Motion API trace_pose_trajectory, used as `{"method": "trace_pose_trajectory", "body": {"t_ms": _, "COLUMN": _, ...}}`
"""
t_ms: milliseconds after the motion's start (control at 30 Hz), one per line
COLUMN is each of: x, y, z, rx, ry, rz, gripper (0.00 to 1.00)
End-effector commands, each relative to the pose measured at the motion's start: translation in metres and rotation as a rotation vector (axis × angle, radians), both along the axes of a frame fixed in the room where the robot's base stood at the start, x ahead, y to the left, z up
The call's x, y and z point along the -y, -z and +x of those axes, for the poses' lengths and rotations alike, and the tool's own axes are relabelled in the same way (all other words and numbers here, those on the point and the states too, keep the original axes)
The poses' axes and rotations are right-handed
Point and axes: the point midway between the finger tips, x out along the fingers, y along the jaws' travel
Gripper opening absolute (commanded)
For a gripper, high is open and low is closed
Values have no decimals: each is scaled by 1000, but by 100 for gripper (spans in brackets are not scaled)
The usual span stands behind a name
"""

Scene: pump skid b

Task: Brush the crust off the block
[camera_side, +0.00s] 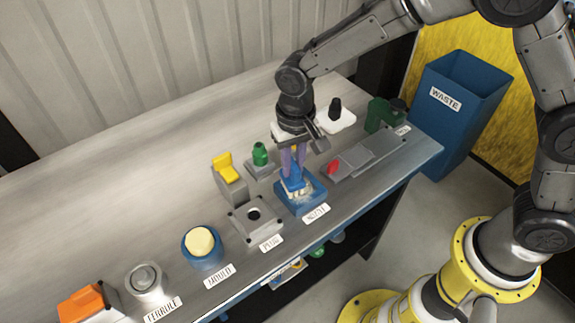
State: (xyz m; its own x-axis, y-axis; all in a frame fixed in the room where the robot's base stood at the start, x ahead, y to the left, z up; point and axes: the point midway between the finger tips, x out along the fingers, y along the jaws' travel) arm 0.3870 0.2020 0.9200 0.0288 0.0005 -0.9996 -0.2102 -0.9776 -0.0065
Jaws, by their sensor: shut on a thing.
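The blue block (316,207) sits on the bench behind the label NOZZLE. Pale, tan crust (306,188) shows on its top. My gripper (292,168) points down over the block, its purplish fingers shut on a blue tool, which looks like the brush (292,182). The brush's lower end is at the block's top, over the crust. I cannot tell whether it touches. The fingers and brush hide part of the block's top.
A grey plate with a red knob (333,167) lies close on the right. A grey socket block (255,215), a yellow-topped part (227,168) and a green-topped part (260,154) stand close on the left. A blue WASTE bin (465,115) stands past the bench's right end.

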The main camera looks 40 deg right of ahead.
Motion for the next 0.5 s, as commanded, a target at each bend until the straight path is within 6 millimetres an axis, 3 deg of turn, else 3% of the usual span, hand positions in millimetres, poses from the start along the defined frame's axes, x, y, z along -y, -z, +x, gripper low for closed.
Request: {"method": "trace_pose_trajectory", "body": {"t_ms": 500, "x": 48, "y": 0, "z": 0, "rx": -1, "ry": 2, "rz": -1, "gripper": 0}}
